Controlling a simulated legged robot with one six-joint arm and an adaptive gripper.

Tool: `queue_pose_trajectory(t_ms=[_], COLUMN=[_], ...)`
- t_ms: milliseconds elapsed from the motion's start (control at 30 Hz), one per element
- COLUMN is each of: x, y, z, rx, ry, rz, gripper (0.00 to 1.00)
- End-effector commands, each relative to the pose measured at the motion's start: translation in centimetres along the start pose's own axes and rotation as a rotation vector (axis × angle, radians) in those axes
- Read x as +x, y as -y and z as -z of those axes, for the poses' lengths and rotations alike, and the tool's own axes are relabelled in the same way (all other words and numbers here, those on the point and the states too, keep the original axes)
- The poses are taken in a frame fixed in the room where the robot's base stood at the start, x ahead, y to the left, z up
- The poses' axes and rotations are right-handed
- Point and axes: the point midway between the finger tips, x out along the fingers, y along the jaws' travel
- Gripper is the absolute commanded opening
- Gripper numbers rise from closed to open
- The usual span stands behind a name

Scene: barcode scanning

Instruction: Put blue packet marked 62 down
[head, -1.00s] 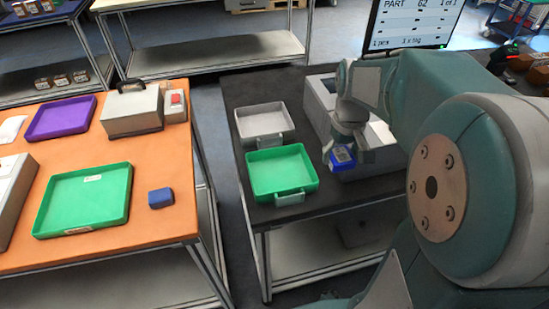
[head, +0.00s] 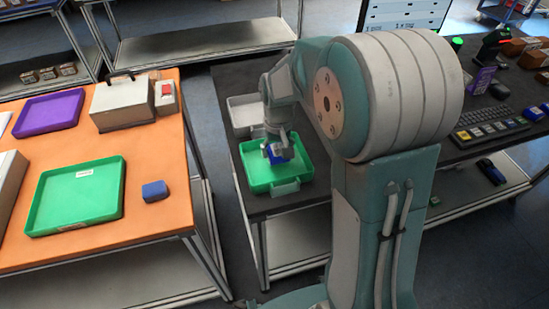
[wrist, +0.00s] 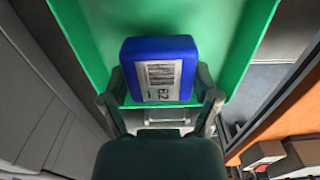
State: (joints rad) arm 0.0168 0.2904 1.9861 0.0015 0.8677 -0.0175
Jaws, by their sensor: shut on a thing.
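My gripper (head: 277,152) is shut on the blue packet (head: 274,153) over the green tray (head: 256,183) on the dark table. In the wrist view the blue packet (wrist: 160,52) sits between my fingers (wrist: 160,98), with a white barcode label that reads 62 facing the camera. The green tray (wrist: 225,30) fills the background behind it. I cannot tell whether the packet touches the tray floor.
A grey tray (head: 240,116) lies just behind the green one. The orange table (head: 150,228) at left holds another green tray (head: 75,197), a purple tray (head: 48,112), a grey case (head: 122,103) and a blue block (head: 155,191). A keyboard (head: 490,131) lies at right.

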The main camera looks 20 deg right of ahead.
Motion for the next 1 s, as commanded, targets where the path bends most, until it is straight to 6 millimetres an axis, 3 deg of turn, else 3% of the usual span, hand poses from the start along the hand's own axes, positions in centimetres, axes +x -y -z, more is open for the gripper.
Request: queue_pose_trajectory(t_ms=[333,667,700,733,1000], x=[3.9,4.3,4.3,4.3,4.3], y=[0.7,0.7,0.7,0.7,0.7], z=[0.5,0.5,0.5,0.5,0.5], rx=[0.001,0.001,0.001,0.001,0.001], ry=[0.002,0.0,0.0,0.0,0.0], rz=[-0.001,-0.001,-0.001,-0.001,-0.001], gripper=[0.23,0.23,0.88,1.0,1.0])
